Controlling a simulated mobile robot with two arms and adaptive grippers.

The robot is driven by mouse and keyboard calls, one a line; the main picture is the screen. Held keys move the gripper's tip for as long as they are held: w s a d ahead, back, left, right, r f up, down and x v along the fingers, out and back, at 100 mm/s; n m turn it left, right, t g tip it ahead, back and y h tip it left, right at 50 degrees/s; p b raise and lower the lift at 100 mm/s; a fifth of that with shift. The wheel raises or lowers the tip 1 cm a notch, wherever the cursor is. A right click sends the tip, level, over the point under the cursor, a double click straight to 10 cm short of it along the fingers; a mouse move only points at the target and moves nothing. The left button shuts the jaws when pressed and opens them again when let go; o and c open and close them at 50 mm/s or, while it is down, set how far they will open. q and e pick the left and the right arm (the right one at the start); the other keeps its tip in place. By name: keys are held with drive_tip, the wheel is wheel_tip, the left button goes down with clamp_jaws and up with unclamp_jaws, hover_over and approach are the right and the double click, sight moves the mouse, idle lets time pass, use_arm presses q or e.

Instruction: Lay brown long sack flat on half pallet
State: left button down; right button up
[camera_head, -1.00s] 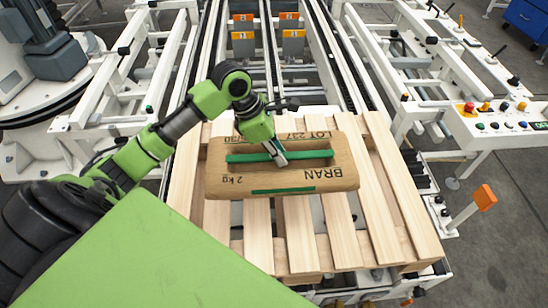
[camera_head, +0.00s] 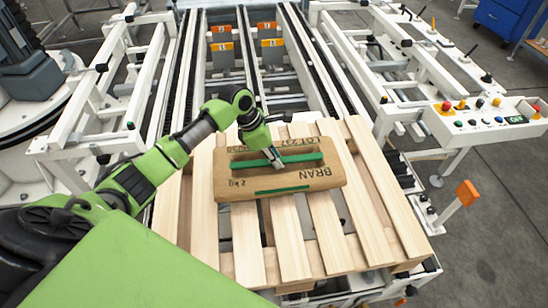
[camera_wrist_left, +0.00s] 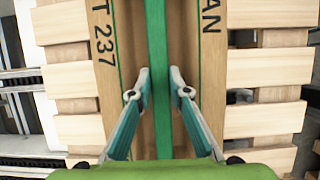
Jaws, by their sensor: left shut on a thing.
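The brown long sack (camera_head: 235,183) has BRAN and LOT 237 printed on it and a green strip along its top. It looks level, crosswise over the slats of the wooden half pallet (camera_head: 294,245), in the pallet's back half. I cannot tell whether its underside touches the slats. My left gripper (camera_head: 276,162) is at the middle of the sack's top, shut on the green strip. In the left wrist view the two fingers (camera_wrist_left: 160,78) stand on either side of that strip, with the sack (camera_wrist_left: 106,80) below. My right gripper is not in view.
Roller conveyor rails (camera_head: 228,80) run away behind the pallet. A control panel (camera_head: 487,117) with buttons and an orange marker (camera_head: 467,193) stand to the right. Bare slats lie in front of the sack and to its right.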

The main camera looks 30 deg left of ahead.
use_arm(q)
drive_tip(key=shift+w+f, duration=0.2)
drive_tip(key=shift+f, duration=1)
drive_tip(key=c, duration=1.9)
unclamp_jaws()
drive_tip(key=shift+s+f, duration=0.25)
drive_tip(key=shift+f, duration=0.05)
drive_tip(key=shift+s+r, duration=0.1)
drive_tip(key=v, duration=1.2)
